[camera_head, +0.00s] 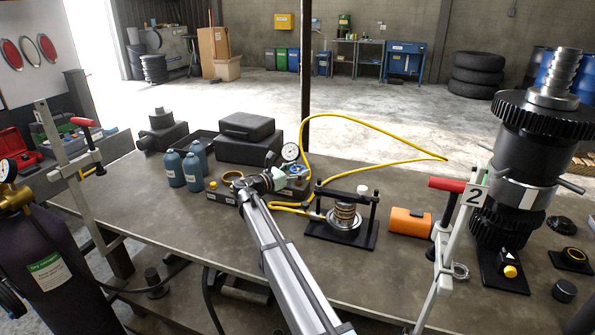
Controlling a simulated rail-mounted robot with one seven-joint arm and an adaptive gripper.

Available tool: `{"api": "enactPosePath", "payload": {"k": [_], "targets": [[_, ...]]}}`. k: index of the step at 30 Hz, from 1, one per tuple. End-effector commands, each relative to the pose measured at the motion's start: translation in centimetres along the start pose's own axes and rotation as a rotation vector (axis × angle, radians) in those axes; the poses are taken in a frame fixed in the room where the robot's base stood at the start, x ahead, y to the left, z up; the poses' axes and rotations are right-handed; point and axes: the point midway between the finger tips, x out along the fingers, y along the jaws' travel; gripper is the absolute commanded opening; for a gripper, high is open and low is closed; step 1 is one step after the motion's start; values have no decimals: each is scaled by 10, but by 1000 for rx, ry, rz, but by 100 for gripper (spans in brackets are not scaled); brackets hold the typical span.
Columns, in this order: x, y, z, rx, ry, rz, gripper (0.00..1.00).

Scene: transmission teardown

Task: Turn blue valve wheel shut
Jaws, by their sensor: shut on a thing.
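The blue valve wheel (298,170) shows as a small patch of blue on the dark hydraulic block near the middle of the bench. A round pressure gauge (290,152) with a white face stands just behind it. My gripper (282,175) reaches in from the front at the wheel's left side and is shut on it. The fingers and part of the block hide much of the wheel, so its turn angle cannot be read. The gauge needle is too small to read.
A yellow hose (375,121) loops from the block across the bench.

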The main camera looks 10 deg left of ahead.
Motion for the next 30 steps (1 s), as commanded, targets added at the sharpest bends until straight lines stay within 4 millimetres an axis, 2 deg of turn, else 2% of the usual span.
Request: {"api": "enactPosePath", "payload": {"k": [2, 3, 5, 15, 19, 23, 30], "targets": [[1, 1, 2, 0, -3, 2, 31], [1, 1, 2, 0, -3, 2, 73], [1, 1, 2, 0, -3, 2, 91], [0, 0, 0, 0, -1, 1, 91], [-6, 0, 0, 0, -1, 2, 91], [-23, 0, 0, 0, -1, 4, 91], [-69, 0, 0, 0, -1, 4, 91]]}}
